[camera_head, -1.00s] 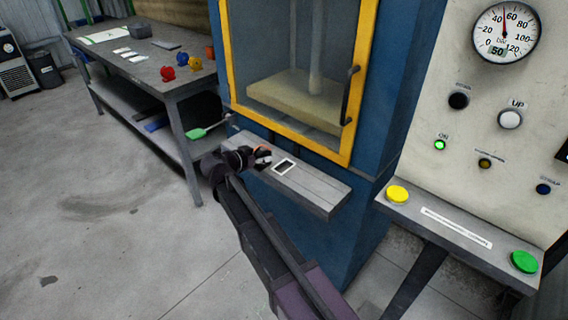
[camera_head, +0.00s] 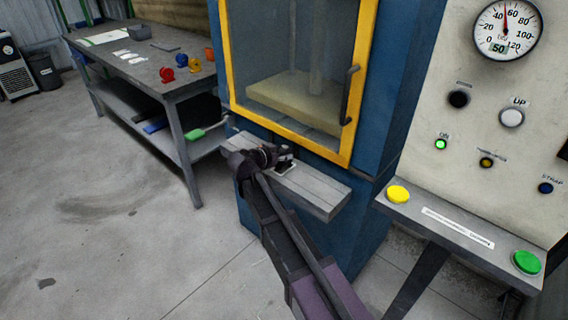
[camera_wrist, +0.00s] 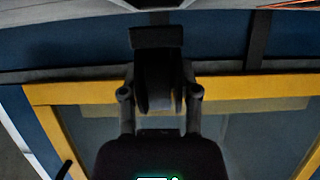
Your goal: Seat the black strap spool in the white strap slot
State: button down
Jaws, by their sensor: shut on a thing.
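My gripper (camera_head: 280,157) is over the grey shelf in front of the press, at the white strap slot. It is shut on a dark thing, which I take to be the black strap spool (camera_wrist: 157,82). In the wrist view the spool shows as a dark shape between the fingers, with little detail. The white strap slot (camera_head: 288,169) is a pale frame on the shelf, mostly hidden by my gripper. I cannot tell whether the spool is touching the slot or held above it.
The grey shelf (camera_head: 318,196) is clear to the right. Behind it stands the blue press with a yellow-framed door (camera_head: 285,128) and black handle (camera_head: 349,94). A control panel (camera_head: 455,110) stands at right. A workbench (camera_head: 150,68) with red, blue and orange items is at left.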

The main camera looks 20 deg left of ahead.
aim_at(283, 162)
jog(key=shift+f+b, duration=1.5)
jog(key=shift+f, duration=0.2)
jog(key=shift+f, duration=0.15)
jog(key=shift+c, duration=1.7)
grip_release()
jog(key=shift+r, duration=0.2)
